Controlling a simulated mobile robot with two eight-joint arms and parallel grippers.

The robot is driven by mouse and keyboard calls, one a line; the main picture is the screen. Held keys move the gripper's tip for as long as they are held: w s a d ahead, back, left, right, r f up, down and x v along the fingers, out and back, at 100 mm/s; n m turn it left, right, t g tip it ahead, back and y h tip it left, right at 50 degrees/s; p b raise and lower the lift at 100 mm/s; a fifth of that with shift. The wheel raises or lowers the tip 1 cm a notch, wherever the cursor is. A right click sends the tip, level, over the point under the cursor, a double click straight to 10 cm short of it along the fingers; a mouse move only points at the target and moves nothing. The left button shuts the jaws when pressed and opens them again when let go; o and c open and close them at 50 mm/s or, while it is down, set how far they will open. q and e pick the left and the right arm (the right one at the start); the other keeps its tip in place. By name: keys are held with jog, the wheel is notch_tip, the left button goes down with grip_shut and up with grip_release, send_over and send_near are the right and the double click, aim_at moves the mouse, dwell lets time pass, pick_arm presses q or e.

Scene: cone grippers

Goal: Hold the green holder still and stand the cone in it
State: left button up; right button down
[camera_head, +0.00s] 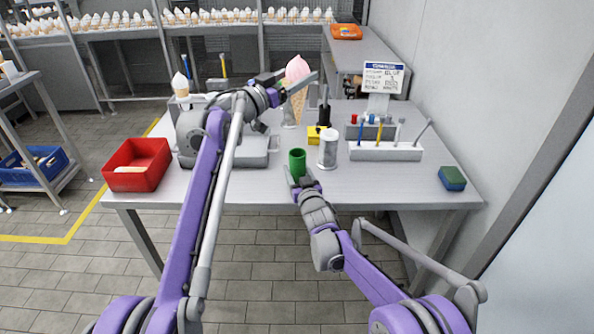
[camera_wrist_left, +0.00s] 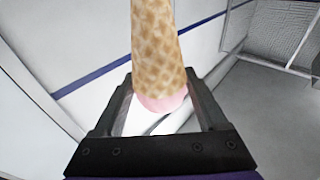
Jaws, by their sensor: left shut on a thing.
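The cone (camera_head: 297,70) has pink ice cream on top and a waffle part below. It is held upright above the table. My left gripper (camera_head: 298,86) is shut on it. In the left wrist view the waffle part of the cone (camera_wrist_left: 158,45) and a little pink show between the fingers (camera_wrist_left: 163,100). The green holder (camera_head: 297,162) is a small upright cup near the table's front edge, below the cone and apart from it. My right gripper (camera_head: 303,180) is at the holder; its fingers are too small and hidden to tell if they grip it.
A red bin (camera_head: 137,153) stands on the table's left. A metal canister (camera_head: 328,150) and a yellow block (camera_head: 314,136) are just right of the holder. A white rack (camera_head: 386,151) with tools and a green-blue sponge (camera_head: 452,178) are farther right. The front right of the table (camera_head: 390,185) is clear.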

jog(key=shift+n+g+y, duration=0.5)
jog(key=shift+n+y, duration=0.4)
jog(key=shift+y, duration=0.5)
dwell(0.5)
